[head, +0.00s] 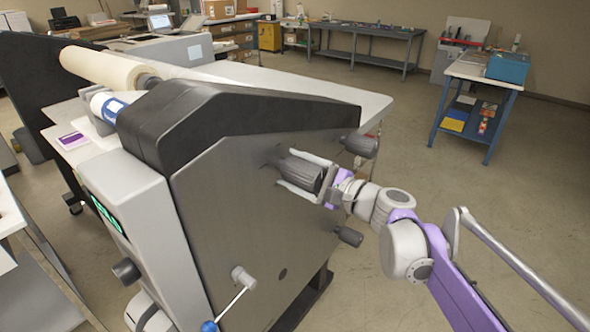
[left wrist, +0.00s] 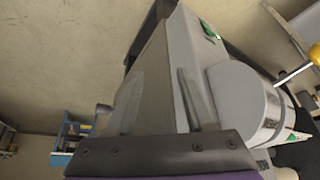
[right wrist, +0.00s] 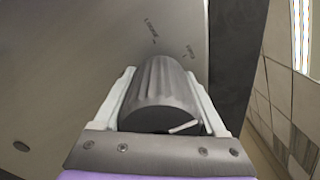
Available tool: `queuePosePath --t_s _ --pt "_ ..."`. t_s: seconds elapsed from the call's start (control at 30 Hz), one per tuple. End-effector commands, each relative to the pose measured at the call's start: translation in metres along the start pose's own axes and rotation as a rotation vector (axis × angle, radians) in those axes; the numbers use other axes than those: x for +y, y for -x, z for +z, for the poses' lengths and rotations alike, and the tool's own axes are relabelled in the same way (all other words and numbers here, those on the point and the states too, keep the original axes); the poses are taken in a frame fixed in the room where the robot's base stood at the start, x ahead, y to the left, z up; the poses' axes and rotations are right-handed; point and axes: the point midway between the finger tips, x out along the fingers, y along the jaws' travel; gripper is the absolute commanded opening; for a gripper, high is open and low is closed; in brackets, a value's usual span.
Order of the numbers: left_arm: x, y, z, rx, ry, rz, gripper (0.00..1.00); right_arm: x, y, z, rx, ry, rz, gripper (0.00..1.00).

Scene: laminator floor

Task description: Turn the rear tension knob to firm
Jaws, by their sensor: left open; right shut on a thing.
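A dark ribbed knob (head: 303,174) sits on the grey side panel of the laminator (head: 235,205). My right gripper (head: 312,175) is shut on this knob, one pale finger on each side. In the right wrist view the knob (right wrist: 160,90) fills the space between the fingers (right wrist: 162,105). A white line on its end face points right and slightly up. Two small printed labels show on the panel beyond it; they seem to read LOOSE (right wrist: 150,30) and FIRM (right wrist: 190,51). My left gripper (left wrist: 162,100) is open and empty, seen only in the left wrist view.
A blue-tipped crank lever (head: 235,297) is low on the panel. A blue cart (head: 479,72) stands at the right; open floor lies between.

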Motion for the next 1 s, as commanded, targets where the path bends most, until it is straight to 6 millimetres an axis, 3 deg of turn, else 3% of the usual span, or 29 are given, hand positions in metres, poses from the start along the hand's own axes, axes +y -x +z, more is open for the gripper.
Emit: queuePosePath --t_s 0.07,0.1,0.23,0.57,1.0 --pt "0.000 0.000 0.000 0.000 0.000 0.000 0.53 0.000 0.000 0.000 0.000 0.000 0.000 0.18" --pt "0.000 0.000 0.000 0.000 0.000 0.000 0.53 0.000 0.000 0.000 0.000 0.000 0.000 0.77" --pt "0.000 0.000 0.000 0.000 0.000 0.000 0.53 0.000 0.000 0.000 0.000 0.001 0.000 1.00" --pt "0.000 -0.001 0.001 -0.001 0.000 0.000 0.53 0.000 0.006 0.000 0.002 0.001 -0.001 1.00" --pt "0.000 -0.007 0.007 -0.006 0.000 0.000 0.53 0.000 0.087 -0.001 0.004 0.002 -0.002 1.00"
